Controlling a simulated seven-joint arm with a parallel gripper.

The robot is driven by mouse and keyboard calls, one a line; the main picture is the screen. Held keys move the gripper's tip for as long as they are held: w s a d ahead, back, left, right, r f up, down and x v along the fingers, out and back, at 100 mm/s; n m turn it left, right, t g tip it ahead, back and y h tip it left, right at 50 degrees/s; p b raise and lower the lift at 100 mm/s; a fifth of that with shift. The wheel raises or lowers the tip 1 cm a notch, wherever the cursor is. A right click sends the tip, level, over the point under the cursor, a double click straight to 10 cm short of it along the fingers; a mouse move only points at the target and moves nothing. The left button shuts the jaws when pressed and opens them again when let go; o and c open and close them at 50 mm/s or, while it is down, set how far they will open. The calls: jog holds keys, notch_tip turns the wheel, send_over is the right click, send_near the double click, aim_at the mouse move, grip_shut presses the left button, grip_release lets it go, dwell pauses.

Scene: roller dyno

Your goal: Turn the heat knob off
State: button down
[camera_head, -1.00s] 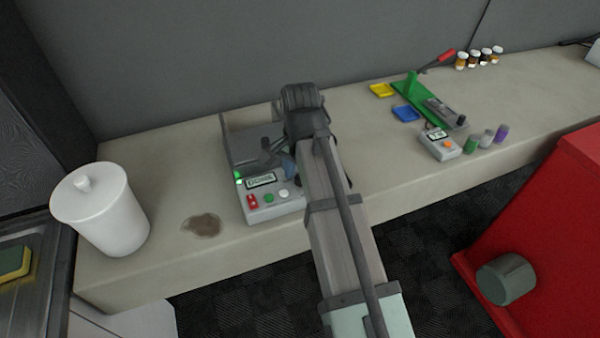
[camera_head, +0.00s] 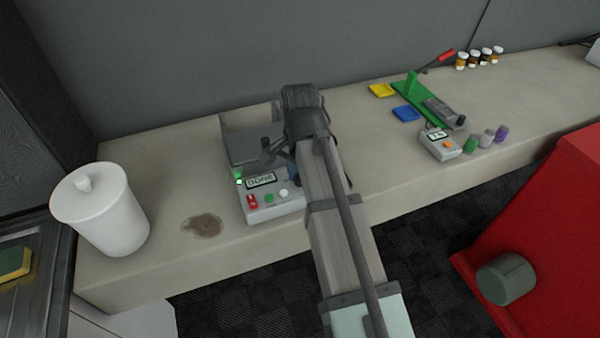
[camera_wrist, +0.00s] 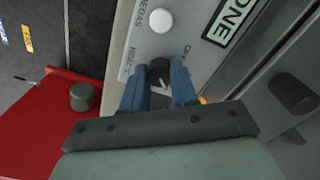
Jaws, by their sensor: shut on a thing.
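The heat knob (camera_wrist: 158,70) is a small dark round knob on the light grey panel of a machine (camera_head: 255,215). In the wrist view it sits between the two blue fingers of my gripper (camera_wrist: 160,84), which are shut on it. A pale mark shows on the knob, with small, hard-to-read lettering around it. The machine's display (camera_head: 261,181) reads "DONE". In the head view my arm hides the knob, and only a bit of blue finger shows beside the panel.
On the panel are a red switch (camera_head: 252,201), a green button (camera_head: 268,198) and a white button (camera_head: 284,194). A white lidded canister (camera_head: 115,215) and a brown stain (camera_head: 203,226) are to the left. A green lever press (camera_head: 425,98) stands to the right.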

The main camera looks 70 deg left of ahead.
jog(key=n, duration=0.4)
jog(key=shift+n, duration=0.4)
jog(key=n, duration=0.4)
jog(key=shift+n, duration=0.3)
jog(key=n, duration=0.4)
jog(key=shift+n, duration=2.3)
jog(key=c, duration=0.9)
grip_release()
jog(key=shift+o, duration=0.2)
